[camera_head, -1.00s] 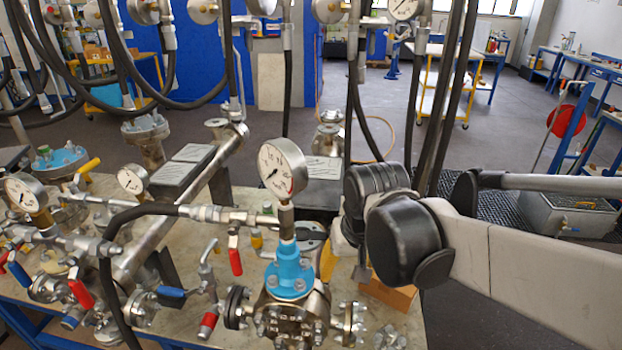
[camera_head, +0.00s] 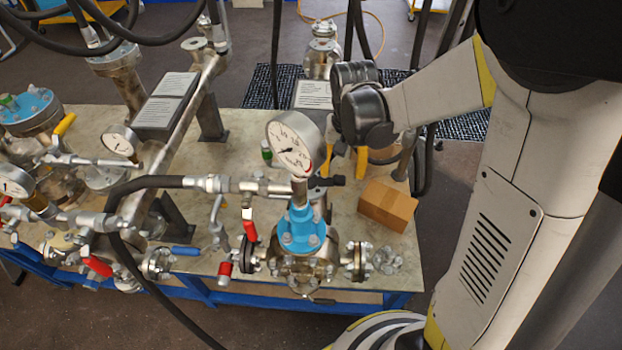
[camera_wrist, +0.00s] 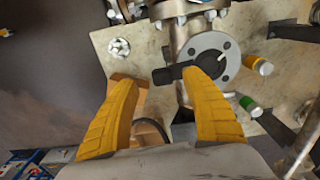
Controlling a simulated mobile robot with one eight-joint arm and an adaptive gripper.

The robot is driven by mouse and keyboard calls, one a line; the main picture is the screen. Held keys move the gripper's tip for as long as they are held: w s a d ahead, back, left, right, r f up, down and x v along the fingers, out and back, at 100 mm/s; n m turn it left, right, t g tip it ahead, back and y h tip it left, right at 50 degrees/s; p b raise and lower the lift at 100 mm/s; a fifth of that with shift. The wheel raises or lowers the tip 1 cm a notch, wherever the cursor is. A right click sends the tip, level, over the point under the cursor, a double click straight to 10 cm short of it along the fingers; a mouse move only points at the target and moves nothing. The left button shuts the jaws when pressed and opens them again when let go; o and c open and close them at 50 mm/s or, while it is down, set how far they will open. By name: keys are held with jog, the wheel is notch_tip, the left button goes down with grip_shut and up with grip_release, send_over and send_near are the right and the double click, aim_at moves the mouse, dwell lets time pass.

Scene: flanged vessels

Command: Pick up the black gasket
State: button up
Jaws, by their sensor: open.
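My gripper (camera_wrist: 155,78) is open, with two yellow fingers spread apart and nothing clearly held between them. In the head view my gripper (camera_head: 344,174) points down over the table behind the gauge. A black bar-like part (camera_wrist: 166,76) crosses between the fingertips and partly covers the ring. A dark curved strip (camera_wrist: 140,127) shows between the fingers lower down; what it is cannot be told.
A green-capped item (camera_wrist: 249,105) is near the right finger. Table (camera_head: 345,280) space is tight.

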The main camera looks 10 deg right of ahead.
aim_at(339, 179)
notch_tip(339, 179, down, 4)
jog(key=shift+w+a+b, duration=0.1)
jog(key=shift+b, duration=0.2)
jog(key=c, duration=1.1)
jog(key=shift+r, duration=0.1)
